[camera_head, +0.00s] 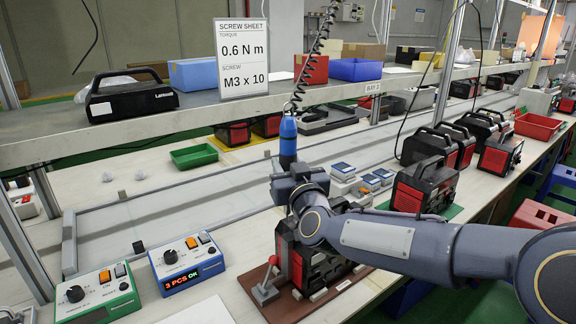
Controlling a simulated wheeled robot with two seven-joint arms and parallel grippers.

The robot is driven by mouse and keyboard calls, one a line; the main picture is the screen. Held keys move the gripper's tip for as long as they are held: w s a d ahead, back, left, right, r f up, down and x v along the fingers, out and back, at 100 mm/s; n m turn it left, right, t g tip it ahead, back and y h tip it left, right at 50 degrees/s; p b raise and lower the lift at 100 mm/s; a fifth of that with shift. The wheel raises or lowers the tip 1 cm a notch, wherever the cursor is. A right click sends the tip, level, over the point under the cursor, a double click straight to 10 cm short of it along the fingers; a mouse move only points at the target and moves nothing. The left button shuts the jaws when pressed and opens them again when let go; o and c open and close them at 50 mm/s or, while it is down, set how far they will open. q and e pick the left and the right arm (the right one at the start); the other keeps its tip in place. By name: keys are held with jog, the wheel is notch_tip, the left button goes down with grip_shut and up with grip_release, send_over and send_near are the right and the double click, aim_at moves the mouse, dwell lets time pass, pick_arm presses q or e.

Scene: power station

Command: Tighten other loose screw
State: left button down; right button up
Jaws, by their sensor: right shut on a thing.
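My right gripper (288,174) comes in from the right and is shut on a blue electric screwdriver (288,137), which stands upright and hangs from a black coiled cord. Gripper and screwdriver are above a black and red power station (318,266) on a brown fixture (262,300) with a red-handled clamp (268,280). My arm covers much of the power station. The screwdriver's tip and the loose screw are hidden. My left gripper is not in view.
A screw sheet (242,58) reads 0.6 N m and M3 x 10. A blue-fronted controller (186,264) shows "3 PCS OK", beside a green one (97,293). A green tray (194,156) lies behind. More power stations (424,186) stand at right. An overhead shelf crosses the back.

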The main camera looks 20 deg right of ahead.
aim_at(290, 136)
jog(key=shift+f, duration=0.1)
notch_tip(290, 136, up, 8)
jog(key=p, duration=0.6)
jog(key=shift+f+p, duration=0.15)
jog(key=shift+p, duration=0.2)
